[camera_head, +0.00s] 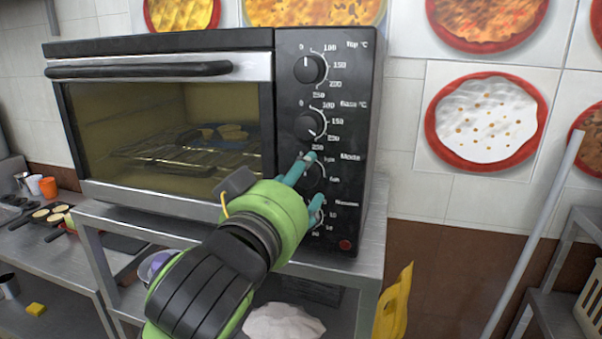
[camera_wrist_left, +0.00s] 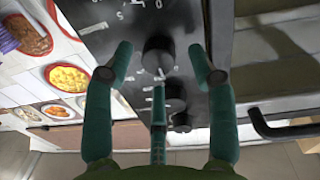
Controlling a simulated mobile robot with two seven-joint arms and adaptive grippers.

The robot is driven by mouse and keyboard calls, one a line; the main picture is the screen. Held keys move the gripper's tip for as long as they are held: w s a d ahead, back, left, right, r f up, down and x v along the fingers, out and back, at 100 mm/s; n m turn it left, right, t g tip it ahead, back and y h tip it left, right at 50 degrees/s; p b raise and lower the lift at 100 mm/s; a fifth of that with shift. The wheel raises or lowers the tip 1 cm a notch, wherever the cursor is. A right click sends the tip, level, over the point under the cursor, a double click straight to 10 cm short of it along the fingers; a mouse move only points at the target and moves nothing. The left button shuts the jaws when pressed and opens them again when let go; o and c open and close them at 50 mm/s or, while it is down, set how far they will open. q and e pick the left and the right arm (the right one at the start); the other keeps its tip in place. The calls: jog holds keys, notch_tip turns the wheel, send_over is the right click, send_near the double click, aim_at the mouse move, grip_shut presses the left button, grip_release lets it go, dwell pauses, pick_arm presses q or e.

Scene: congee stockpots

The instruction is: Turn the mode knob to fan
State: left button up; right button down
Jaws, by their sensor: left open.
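The dark mode knob (camera_head: 313,177) is the third knob down on the oven's black control panel, partly hidden by my left gripper. My left gripper (camera_head: 306,188) is open, with teal fingers above and below this knob, close to the panel. In the left wrist view, a round knob (camera_wrist_left: 158,55), apparently the mode knob, sits between the spread fingertips of my gripper (camera_wrist_left: 162,62). I cannot tell whether the fingers touch it. Its pointer is not clear. Small white labels stand to its right in the head view. My right gripper is not in view.
The top knob (camera_head: 310,68) and base knob (camera_head: 310,127) sit above on the panel. A minutes dial lies below, mostly hidden. The oven (camera_head: 160,60) stands on a metal stand (camera_head: 350,268). A leaning pole (camera_head: 535,235) is at right.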

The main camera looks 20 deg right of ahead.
pick_arm(q)
jog(key=shift+w+d, duration=0.35)
jog(key=shift+w, duration=0.05)
jog(key=shift+c, duration=0.4)
jog(key=c, duration=1.1)
jog(key=shift+o, duration=0.2)
jog(key=shift+r, duration=0.1)
